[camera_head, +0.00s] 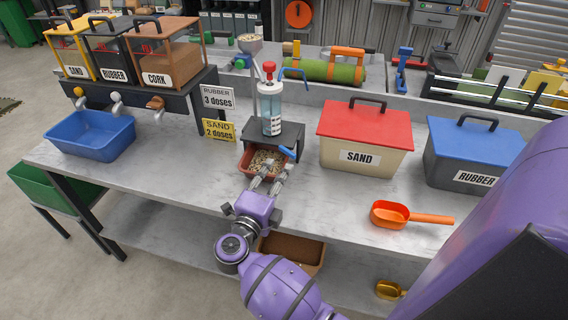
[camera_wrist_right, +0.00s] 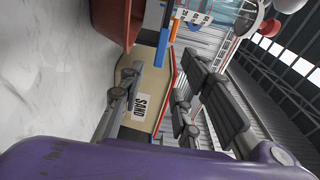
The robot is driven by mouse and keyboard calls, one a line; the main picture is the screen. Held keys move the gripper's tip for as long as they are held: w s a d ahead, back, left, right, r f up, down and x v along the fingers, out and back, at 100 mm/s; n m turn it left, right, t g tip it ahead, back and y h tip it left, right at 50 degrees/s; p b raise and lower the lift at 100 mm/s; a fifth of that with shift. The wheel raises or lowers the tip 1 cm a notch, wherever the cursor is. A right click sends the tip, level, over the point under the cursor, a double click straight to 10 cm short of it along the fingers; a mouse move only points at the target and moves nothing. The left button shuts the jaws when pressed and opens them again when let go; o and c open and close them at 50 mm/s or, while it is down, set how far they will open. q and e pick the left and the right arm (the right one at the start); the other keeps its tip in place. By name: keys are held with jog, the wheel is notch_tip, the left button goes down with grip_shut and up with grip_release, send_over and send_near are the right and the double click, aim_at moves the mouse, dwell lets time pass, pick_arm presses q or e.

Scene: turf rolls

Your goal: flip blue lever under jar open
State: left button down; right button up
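The clear jar (camera_head: 270,110) with a red top and bluish contents stands upright on a small black stand (camera_head: 290,132). The blue lever (camera_head: 287,152) sticks out at the front right of the stand, slanting. A blue bar that looks like the lever (camera_wrist_right: 174,30) also shows in the right wrist view. My right gripper (camera_head: 272,172) is just in front of the stand, close to the lever; I cannot tell whether they touch. My left gripper is out of view.
A red tray (camera_head: 245,172) with pellets sits under the stand, close to my right gripper. A SAND box (camera_head: 358,140) and RUBBER box (camera_head: 470,160) stand to the right. An orange scoop (camera_head: 391,215) lies near the front edge. A blue bin (camera_head: 92,140) is at the left.

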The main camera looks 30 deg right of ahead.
jog(key=shift+v, duration=1.85)
